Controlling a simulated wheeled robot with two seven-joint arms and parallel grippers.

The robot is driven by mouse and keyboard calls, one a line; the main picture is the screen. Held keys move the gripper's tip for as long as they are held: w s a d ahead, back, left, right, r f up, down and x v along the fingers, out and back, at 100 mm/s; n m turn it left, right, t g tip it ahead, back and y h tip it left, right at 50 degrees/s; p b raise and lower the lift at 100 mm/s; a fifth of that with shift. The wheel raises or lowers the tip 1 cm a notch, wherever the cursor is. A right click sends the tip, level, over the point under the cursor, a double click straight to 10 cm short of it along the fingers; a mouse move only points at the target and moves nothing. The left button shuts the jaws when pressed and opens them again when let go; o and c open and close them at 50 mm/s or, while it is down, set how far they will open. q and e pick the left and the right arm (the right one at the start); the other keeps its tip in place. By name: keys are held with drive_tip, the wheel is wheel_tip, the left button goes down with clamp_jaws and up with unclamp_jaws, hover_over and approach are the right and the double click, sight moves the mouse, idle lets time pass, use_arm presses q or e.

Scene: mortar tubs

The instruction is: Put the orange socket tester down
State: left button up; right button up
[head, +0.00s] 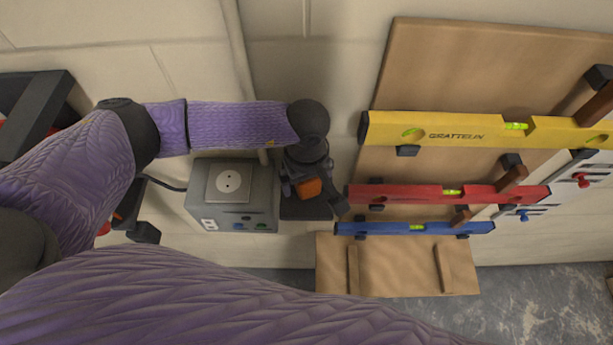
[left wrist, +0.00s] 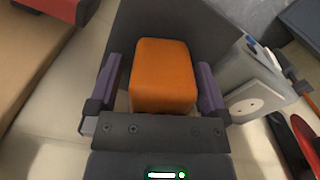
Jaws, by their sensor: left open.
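The orange socket tester (head: 308,187) is a small block at the dark grey shelf (head: 303,211) beside the grey socket box. In the left wrist view the tester (left wrist: 163,72) stands between the two fingers of my left gripper (left wrist: 157,85), with a narrow gap at each side. The dark shelf (left wrist: 190,22) shows behind it. My left gripper (head: 311,184) is open around the tester and partly hides it in the head view. Whether the tester's underside touches the shelf is hidden. My right gripper is not in view.
The grey socket box (head: 262,205) with a white socket (head: 229,182) is just left of the shelf. To the right, a yellow level (head: 470,130), a red level (head: 410,196) and a blue level (head: 385,228) hang on a wooden board (head: 440,70).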

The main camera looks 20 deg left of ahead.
use_arm(q)
drive_tip(key=shift+r+p, duration=0.95)
drive_tip(key=shift+p, duration=0.1)
wheel_tip(320, 180, up, 10)
drive_tip(key=b, duration=0.3)
drive_tip(key=shift+r, duration=0.65)
